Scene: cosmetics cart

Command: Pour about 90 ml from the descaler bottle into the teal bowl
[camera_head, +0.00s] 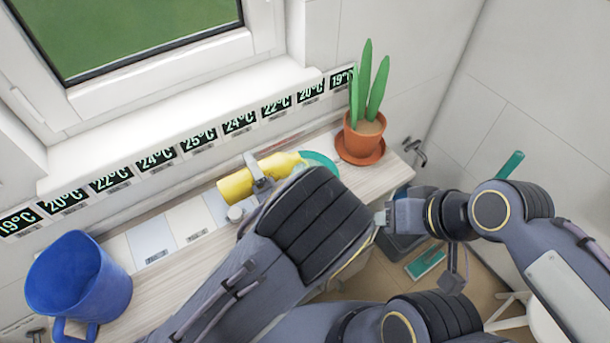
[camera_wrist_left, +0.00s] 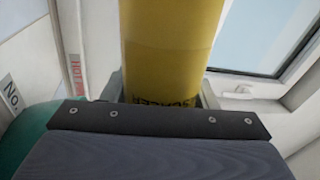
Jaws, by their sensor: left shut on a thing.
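The yellow descaler bottle (camera_head: 240,185) lies tilted far over, close to horizontal, above the back of the counter. My left gripper (camera_head: 259,173) is shut around its body. In the left wrist view the bottle (camera_wrist_left: 170,45) stands between the fingers, with dark print partly hidden at the gripper's edge. The teal bowl (camera_head: 322,160) is at the bottle's right end, partly hidden by the bottle and my left arm. A teal surface, likely the bowl (camera_wrist_left: 30,135), shows at the wrist view's lower left. I cannot make out any liquid. My right gripper (camera_head: 382,217) is small and partly hidden.
A potted plant (camera_head: 366,140) in a terracotta pot stands just right of the bowl. A blue jug (camera_head: 78,280) stands at the counter's left end. A row of temperature labels (camera_head: 198,139) runs along the window ledge behind. A tap (camera_head: 415,151) is beyond the plant.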

